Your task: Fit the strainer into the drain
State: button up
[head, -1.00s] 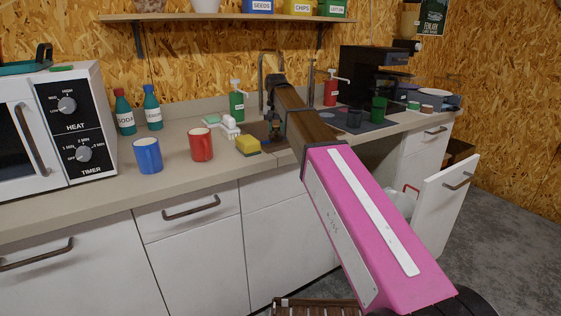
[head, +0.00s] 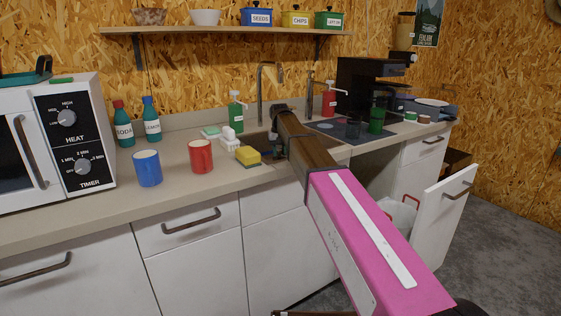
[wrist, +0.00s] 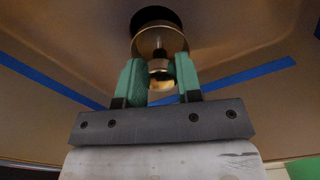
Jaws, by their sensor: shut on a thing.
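The strainer (wrist: 148,42) is a round metal disc with a small knob. In the wrist view my gripper (wrist: 160,76) has its green fingers shut on the knob. The drain (wrist: 157,17) is a dark round hole in the brown sink floor, just beyond the strainer. The disc overlaps the hole's near edge in this view. I cannot tell whether the disc touches the drain rim. In the head view my arm reaches down into the sink (head: 256,140), and the strainer and drain are hidden there.
Blue tape strips (wrist: 250,73) lie on the sink floor. A yellow sponge (head: 248,155) sits at the sink's left front edge, with a red mug (head: 201,157) and blue mug (head: 147,168) farther left. A tap (head: 260,85) rises behind the sink.

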aim_at(280, 158)
jog(key=shift+w+d+f, duration=0.25)
jog(key=shift+f, duration=1.95)
jog(key=shift+f, duration=0.1)
jog(key=o, duration=0.9)
jog(key=shift+o, duration=0.2)
notch_tip(280, 158, up, 12)
jog(key=shift+r, duration=0.1)
